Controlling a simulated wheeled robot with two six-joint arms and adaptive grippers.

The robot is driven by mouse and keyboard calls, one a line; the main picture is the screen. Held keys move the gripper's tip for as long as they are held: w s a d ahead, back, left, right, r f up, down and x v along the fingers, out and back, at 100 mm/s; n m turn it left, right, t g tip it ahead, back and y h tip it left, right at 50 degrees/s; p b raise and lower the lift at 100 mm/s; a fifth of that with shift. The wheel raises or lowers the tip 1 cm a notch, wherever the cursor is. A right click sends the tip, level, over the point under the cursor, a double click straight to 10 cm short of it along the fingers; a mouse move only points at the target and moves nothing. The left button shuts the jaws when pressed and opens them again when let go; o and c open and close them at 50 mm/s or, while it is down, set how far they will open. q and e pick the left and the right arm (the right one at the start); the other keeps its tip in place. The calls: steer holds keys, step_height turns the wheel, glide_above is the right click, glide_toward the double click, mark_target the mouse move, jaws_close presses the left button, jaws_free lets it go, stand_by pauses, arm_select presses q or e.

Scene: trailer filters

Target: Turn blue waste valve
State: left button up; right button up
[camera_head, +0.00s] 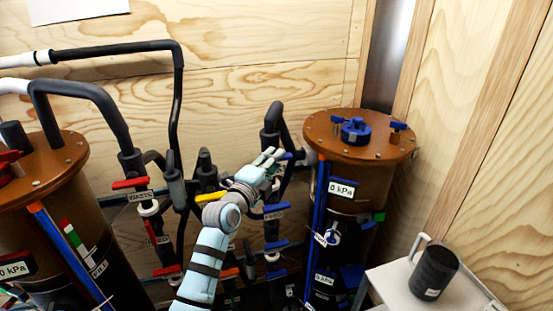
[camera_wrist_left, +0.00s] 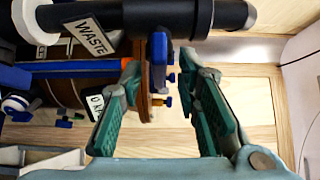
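A blue valve handle (camera_head: 285,156) shows just beside the fingers of my left gripper (camera_head: 268,158) in the head view, partly hidden by them. My left gripper is open; in the left wrist view its two green-padded fingers (camera_wrist_left: 163,108) stand wide apart with nothing held between them. A black pipe with a WASTE label (camera_wrist_left: 90,36) crosses the top of that view. Blue parts (camera_wrist_left: 158,50) show beside the pipe and the tank lid, beyond the fingertips. I cannot tell whether a finger touches the handle. My right gripper is in neither view.
The right brown-lidded tank (camera_head: 350,150) stands close to the right of my left gripper. Black pipes (camera_head: 176,120) and a red-handled valve (camera_head: 130,184) are to its left. A second tank (camera_head: 30,178) is at far left. A grey cart (camera_head: 440,292) holds a dark cup (camera_head: 434,272).

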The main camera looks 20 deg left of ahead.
arm_select(q)
steer(key=shift+x, duration=1.15)
jaws_close()
steer(key=shift+f, duration=0.1)
